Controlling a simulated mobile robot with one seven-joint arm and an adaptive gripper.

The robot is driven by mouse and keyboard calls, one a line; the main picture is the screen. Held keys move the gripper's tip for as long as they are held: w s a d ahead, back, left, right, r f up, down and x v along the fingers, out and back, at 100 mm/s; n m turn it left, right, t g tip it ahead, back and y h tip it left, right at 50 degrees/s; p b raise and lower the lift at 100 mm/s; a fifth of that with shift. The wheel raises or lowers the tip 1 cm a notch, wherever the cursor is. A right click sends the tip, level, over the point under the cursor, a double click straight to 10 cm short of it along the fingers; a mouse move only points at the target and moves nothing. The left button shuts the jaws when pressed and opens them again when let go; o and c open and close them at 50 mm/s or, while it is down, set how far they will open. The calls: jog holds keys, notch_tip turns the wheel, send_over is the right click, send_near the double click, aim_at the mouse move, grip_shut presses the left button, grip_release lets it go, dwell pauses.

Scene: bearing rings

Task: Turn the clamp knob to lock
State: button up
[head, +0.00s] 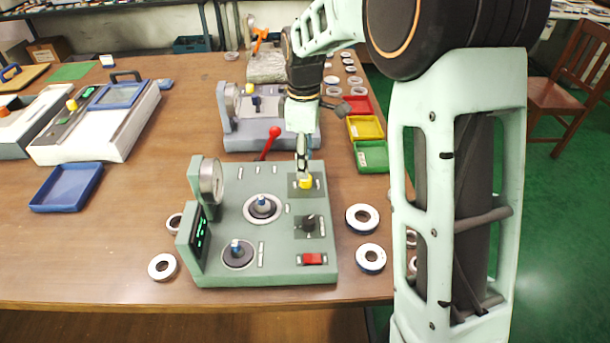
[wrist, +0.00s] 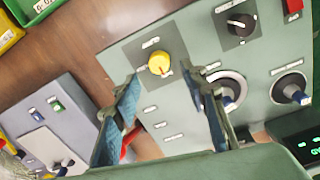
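A yellow knob (head: 305,182) sits on a dark square plate at the back right of the green test machine (head: 278,272). A black pointer knob (head: 309,223) sits on another dark plate in front of it. Their labels are too small to read, so I cannot tell which is the clamp knob. My gripper (head: 302,172) points down just above the yellow knob. In the wrist view my gripper (wrist: 161,78) is open, its two blue-padded fingers apart and nothing between them. There the yellow knob (wrist: 159,63) lies just beyond the fingertips, and the black knob (wrist: 237,24) is farther right.
The machine also carries a dial gauge (head: 210,181), a red lever (head: 270,141), two spindles, a red switch (head: 312,259) and a green-lit display (head: 199,238). Bearing rings (head: 362,218) lie beside it. A grey machine (head: 235,138) and coloured trays (head: 371,157) stand behind.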

aim_at(306, 181)
notch_tip(306, 181, down, 6)
jog(key=shift+w+r, duration=0.1)
jog(key=shift+r, duration=0.15)
grip_shut()
dwell(0.3)
